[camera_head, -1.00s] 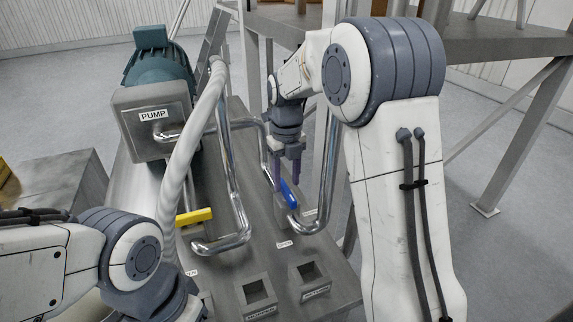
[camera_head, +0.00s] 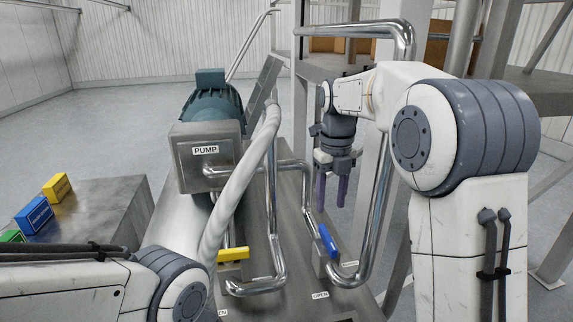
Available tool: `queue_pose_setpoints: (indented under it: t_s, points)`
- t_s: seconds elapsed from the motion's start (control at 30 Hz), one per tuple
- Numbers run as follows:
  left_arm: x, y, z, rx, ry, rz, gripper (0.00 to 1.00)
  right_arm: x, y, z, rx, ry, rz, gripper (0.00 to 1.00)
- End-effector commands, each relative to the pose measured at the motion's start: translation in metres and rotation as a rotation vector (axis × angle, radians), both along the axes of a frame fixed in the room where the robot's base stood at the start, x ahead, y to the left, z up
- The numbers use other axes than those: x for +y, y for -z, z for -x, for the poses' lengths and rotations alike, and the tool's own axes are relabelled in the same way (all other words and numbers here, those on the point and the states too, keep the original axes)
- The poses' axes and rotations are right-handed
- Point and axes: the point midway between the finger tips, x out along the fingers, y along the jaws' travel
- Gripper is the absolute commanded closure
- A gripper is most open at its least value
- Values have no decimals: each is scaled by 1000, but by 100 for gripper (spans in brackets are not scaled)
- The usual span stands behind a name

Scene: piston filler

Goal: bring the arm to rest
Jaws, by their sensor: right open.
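My right arm comes in from the right, and its gripper (camera_head: 332,192) hangs pointing down with two purple fingers apart and nothing between them. It is above and clear of the blue valve handle (camera_head: 328,242) in the picture. The blue handle is tilted on its pipe. The yellow valve handle (camera_head: 233,254) lies nearly level on the other pipe, to the left. My left arm shows only as links at the lower left; its gripper is out of the picture.
The pump (camera_head: 208,150) stands behind a thick pale hose (camera_head: 240,170). A bent steel pipe (camera_head: 383,190) rises close to the right gripper. Yellow, blue (camera_head: 35,215) and green blocks sit on a metal table (camera_head: 110,205) at left. A steel frame stands at right.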

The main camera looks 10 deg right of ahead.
Motion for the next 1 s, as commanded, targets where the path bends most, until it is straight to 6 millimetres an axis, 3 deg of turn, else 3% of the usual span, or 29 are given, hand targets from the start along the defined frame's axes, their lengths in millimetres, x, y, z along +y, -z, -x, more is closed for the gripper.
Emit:
queue_pose_setpoints:
  t_s: [0.17, 0.4, 0.6, 0.8, 1.0]
  points:
    - [0, 4, 0, 0, 0, 0, 50, 25, 6, 15, -4, -250, -6, 50]
    - [0, 12, 0, 0, 1, 0, 50, 88, 28, 71, -24, -1052, -20, 50]
    - [0, 19, 0, 0, 1, 0, 50, 126, 52, 129, -51, -1754, -24, 50]
    - [0, 25, 0, 0, 1, 0, 50, 148, 80, 192, -85, -2454, -16, 50]
    - [0, 31, 0, 0, 2, 0, 50, 154, 109, 251, -126, -3107, 7, 50]
